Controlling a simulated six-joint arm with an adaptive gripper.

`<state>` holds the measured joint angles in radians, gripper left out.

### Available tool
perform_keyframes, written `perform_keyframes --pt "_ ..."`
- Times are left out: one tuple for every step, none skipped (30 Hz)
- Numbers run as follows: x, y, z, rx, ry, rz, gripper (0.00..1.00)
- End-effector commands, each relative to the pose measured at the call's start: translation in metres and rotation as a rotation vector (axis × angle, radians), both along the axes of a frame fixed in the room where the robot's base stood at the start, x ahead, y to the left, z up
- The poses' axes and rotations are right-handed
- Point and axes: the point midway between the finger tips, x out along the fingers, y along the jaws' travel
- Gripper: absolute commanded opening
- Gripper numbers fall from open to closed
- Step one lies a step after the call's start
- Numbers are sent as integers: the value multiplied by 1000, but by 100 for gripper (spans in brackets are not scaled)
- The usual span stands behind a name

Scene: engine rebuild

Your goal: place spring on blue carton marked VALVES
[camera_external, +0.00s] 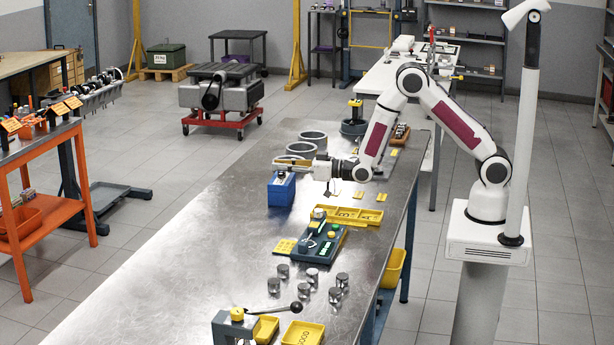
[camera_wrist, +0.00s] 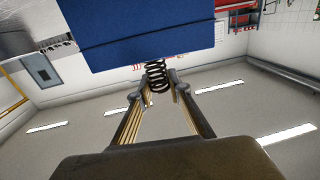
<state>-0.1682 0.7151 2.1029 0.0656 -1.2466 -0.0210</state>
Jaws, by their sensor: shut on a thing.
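A dark coil spring (camera_wrist: 157,76) shows at my fingertips in the wrist view, its far end close against the blue carton. My gripper (camera_wrist: 154,88) is shut on the spring. In the external view my gripper (camera_external: 280,162) reaches left, level, just above the top of the blue carton (camera_external: 280,193). The blue carton (camera_wrist: 140,35) fills the upper middle of the wrist view. No VALVES marking is readable on it. I cannot tell whether the spring touches the carton, and the spring is too small to make out clearly in the external view.
Metal rings (camera_external: 300,149) stand behind the carton on the steel bench (camera_external: 190,260). A yellow tray (camera_external: 350,216), a green-and-grey fixture (camera_external: 318,243) and several metal cylinders (camera_external: 311,277) lie nearer. The bench left of the carton is clear.

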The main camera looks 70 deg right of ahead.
Motion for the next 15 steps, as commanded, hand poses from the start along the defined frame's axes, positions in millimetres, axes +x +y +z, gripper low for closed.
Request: perform_keyframes --pt "0 0 0 0 -1 0 0" --pt "0 0 0 0 -1 0 0" --pt "0 0 0 0 -1 0 0" --pt "0 0 0 0 -1 0 0" --pt "0 0 0 0 -1 0 0" --pt "0 0 0 0 -1 0 0" --pt "0 0 0 0 -1 0 0" --pt "0 0 0 0 -1 0 0" --pt "0 0 -1 0 -1 0 0" --pt "0 0 -1 0 -1 0 0" --pt "0 0 -2 0 -1 0 0" --pt "0 0 -3 0 -1 0 0" --pt "0 0 -3 0 -1 0 0" --pt "0 0 -3 0 -1 0 26" --pt "0 0 -3 0 -1 0 35"
